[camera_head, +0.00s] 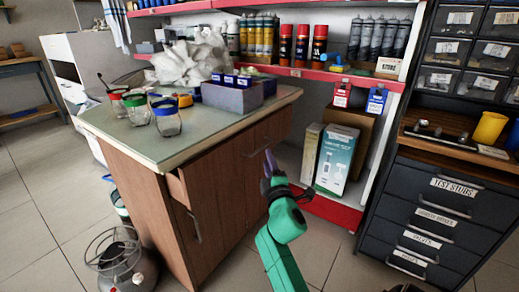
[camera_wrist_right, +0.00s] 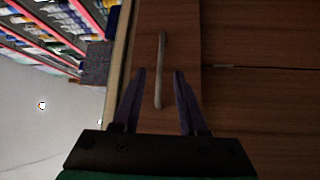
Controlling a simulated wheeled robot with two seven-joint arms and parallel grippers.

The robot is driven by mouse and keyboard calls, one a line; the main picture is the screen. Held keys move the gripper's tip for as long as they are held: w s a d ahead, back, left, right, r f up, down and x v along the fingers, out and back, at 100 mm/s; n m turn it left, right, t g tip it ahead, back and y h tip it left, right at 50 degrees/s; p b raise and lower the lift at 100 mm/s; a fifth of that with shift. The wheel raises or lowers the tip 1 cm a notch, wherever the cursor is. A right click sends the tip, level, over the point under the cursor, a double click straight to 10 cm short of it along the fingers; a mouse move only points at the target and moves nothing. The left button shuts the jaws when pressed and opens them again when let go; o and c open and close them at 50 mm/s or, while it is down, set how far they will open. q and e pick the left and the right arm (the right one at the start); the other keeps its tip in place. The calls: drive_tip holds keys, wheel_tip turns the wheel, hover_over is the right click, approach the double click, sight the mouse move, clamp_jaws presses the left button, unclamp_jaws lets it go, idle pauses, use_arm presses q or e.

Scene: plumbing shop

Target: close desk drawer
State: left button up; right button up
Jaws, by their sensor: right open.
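The wooden desk (camera_head: 165,205) has a green-grey top. Its wide drawer (camera_head: 215,165) runs under the top, and its left end stands out a little from the desk body, so it looks slightly open. A slim bar handle (camera_head: 258,150) sits on the drawer front. My right gripper (camera_head: 269,163), on a green arm, is in front of the drawer near this handle. In the right wrist view the open fingers (camera_wrist_right: 158,95) point at the drawer front (camera_wrist_right: 182,45), with the handle (camera_wrist_right: 160,75) showing between them. Contact cannot be told. My left gripper is out of view.
Jars (camera_head: 167,118) and a grey box (camera_head: 233,95) stand on the desk top. A red-edged shelf (camera_head: 335,212) with boxes is behind on the right. A dark drawer cabinet (camera_head: 425,220) stands at far right. A round metal-framed item (camera_head: 120,262) is on the floor at left.

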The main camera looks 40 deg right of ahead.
sight(263, 147)
drive_tip(key=b+x, duration=0.1)
drive_tip(key=x, duration=0.6)
drive_tip(key=shift+w+d, duration=0.2)
drive_tip(key=shift+w, duration=0.15)
clamp_jaws()
drive_tip(key=shift+f, duration=0.1)
idle(0.7)
